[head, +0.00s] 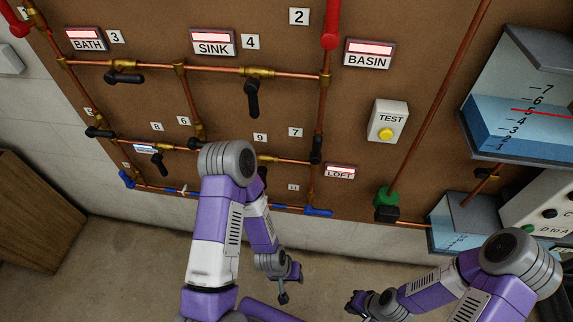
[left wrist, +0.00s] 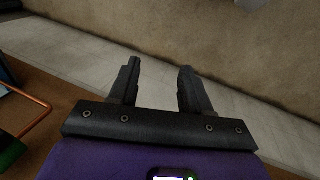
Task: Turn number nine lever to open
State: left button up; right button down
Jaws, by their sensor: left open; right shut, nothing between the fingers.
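The number 9 label (head: 260,138) is on the brown board in the head view. Below it is a brass valve (head: 267,158) on a horizontal copper pipe. A black lever (head: 262,174) shows just under the valve, seeming to point down across the pipe; my left arm partly hides it. My left gripper is small in the head view, low and away from the lever. In the left wrist view my left gripper (left wrist: 157,70) is open and empty, with wall and floor beyond. My right gripper (head: 357,303) is shut and empty at the bottom, well below the board.
Other black levers sit on nearby pipes, including one under label 4 (head: 252,98) and one by label 7 (head: 316,150). A TEST box (head: 388,121) and a blue-filled tank (head: 520,120) are to the right. A wooden cabinet (head: 38,215) stands left.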

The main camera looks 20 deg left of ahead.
pick_arm(q)
jog(key=w+a+n+t+y, duration=0.25)
jog(key=w+a+y, duration=0.2)
jog(key=w, duration=0.25)
jog(key=n+t+y+b, duration=0.3)
jog(key=t+y, duration=0.5)
jog(key=y, duration=0.4)
send_near(263, 182)
jog(key=x, duration=1)
jog(key=shift+r, duration=0.1)
jog(key=shift+w+a, duration=0.4)
jog(key=shift+w, duration=0.1)
grip_shut()
